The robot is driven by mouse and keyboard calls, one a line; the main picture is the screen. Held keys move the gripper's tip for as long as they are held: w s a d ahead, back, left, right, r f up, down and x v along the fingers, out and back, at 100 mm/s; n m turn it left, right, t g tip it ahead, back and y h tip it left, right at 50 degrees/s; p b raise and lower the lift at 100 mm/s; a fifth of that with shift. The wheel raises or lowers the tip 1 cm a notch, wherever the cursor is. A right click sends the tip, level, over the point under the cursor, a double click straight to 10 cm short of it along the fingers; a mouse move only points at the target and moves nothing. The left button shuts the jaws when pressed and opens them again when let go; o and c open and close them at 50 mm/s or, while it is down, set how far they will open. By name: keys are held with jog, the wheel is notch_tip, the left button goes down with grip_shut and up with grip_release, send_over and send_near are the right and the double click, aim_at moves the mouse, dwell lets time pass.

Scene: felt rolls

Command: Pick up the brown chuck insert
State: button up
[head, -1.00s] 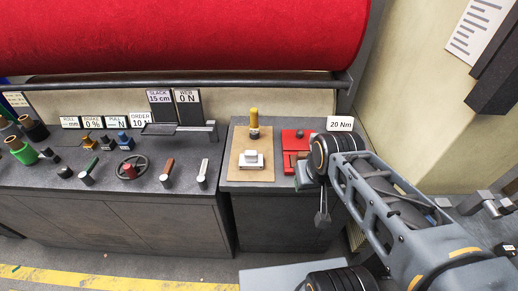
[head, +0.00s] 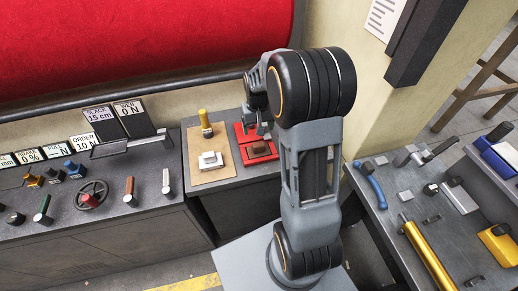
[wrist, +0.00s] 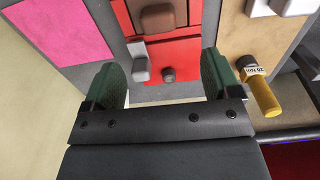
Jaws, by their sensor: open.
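The brown chuck insert (head: 258,148) is a small brown block on the front part of the red tray (head: 240,131), on the dark bench top. In the wrist view the brown insert (wrist: 157,18) lies near the top edge, beyond my fingertips. My gripper (head: 258,126) is above the back part of the tray. In the wrist view its green-padded fingers (wrist: 165,78) are wide apart with nothing held between them.
Beside the tray is a tan board (head: 222,157) with a white block (head: 210,160) and a yellow-handled tool (head: 205,122). A pink sheet (wrist: 60,28) lies on the other side. A control console with levers and a handwheel (head: 91,194) stands left. A tool-covered bench (head: 388,200) stands right.

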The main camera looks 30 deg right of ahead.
aim_at(258, 144)
notch_tip(258, 144, down, 11)
jog(key=shift+s+d+r+p, duration=0.1)
jog(key=shift+r+p, duration=0.1)
jog(key=shift+p, duration=0.95)
jog(key=shift+c, duration=0.2)
jog(key=c, duration=1.1)
jog(key=shift+c, duration=0.2)
jog(key=shift+r, duration=0.1)
jog(key=shift+r, duration=0.5)
jog(key=s+a+r+b, duration=0.2)
jog(key=a+r, duration=0.4)
jog(key=s+a+r+b, duration=0.2)
jog(key=a+r, duration=0.4)
jog(key=a, duration=0.1)
jog(key=shift+s+a, duration=0.15)
jog(key=shift+s, duration=0.1)
